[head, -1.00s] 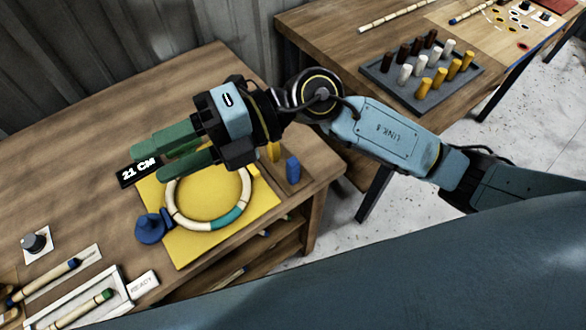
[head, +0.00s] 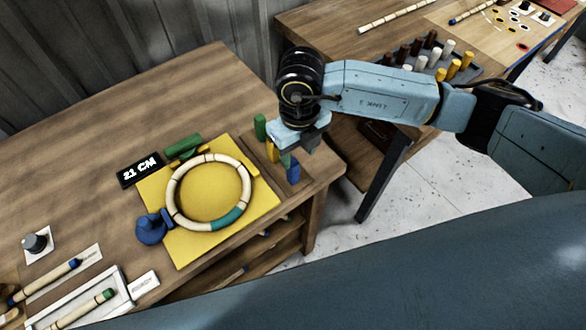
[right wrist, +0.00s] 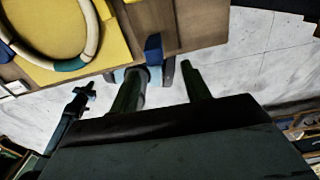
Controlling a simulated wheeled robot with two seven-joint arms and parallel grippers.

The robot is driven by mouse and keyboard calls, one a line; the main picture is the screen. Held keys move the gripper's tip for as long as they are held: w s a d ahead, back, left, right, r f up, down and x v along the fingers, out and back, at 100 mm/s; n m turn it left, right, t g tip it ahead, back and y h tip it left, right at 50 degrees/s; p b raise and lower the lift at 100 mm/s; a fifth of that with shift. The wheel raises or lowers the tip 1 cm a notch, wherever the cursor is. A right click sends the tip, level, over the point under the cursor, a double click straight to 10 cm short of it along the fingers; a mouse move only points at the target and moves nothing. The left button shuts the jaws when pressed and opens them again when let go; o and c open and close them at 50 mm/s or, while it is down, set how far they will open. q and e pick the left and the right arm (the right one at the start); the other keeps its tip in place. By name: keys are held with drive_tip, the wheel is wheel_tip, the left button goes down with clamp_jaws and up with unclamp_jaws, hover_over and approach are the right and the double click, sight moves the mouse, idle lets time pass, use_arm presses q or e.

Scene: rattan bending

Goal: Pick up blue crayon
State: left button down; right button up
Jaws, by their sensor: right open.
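The blue crayon (head: 293,172) stands upright near the right edge of the wooden table, and its blue body also shows in the right wrist view (right wrist: 153,47). A yellow crayon (head: 271,153) and a green crayon (head: 260,127) stand in a row behind it. My right gripper (right wrist: 163,70) is open, its two green fingers apart, with the blue crayon just past the fingertips, nearer the left finger. In the head view the gripper is over the crayon row, and my wrist partly hides its fingers. I cannot tell whether a finger touches the crayon. My left gripper is not in view.
A cream and teal ring (head: 229,216) lies on a yellow board (head: 190,245) left of the crayons, with a blue clamp (head: 151,229) and a green block (head: 184,148) at its rim. A black 21 CM sign (head: 140,170) stands behind. A peg tray (head: 470,77) sits on another table.

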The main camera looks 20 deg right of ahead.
sight(293, 162)
drive_tip(key=shift+f, duration=0.75)
drive_tip(key=f, duration=0.2)
drive_tip(key=a+f, duration=0.1)
drive_tip(key=f, duration=0.1)
drive_tip(key=shift+w+p, duration=0.3)
drive_tip(key=shift+w, duration=0.1)
drive_tip(key=shift+f, duration=0.65)
clamp_jaws()
